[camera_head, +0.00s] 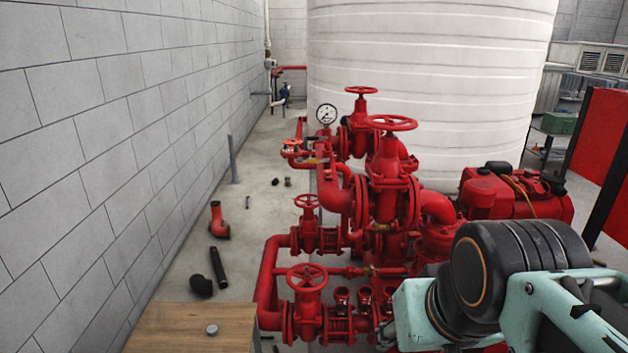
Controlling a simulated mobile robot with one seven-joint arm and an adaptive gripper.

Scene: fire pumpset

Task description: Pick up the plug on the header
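The red header pipe (328,185) runs front to back along the left side of the red pumpset, below a round white gauge (326,114). Small fittings (308,161) sit on and beside its far part. They are too small to tell which one is the plug. My arm enters at the lower right and covers part of the pumpset. My gripper does not show in this view.
Red valves with handwheels (391,123) rise around the header. Loose pipe parts (218,266) lie on the floor near the block wall (90,150). A white tank (430,70) stands behind.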

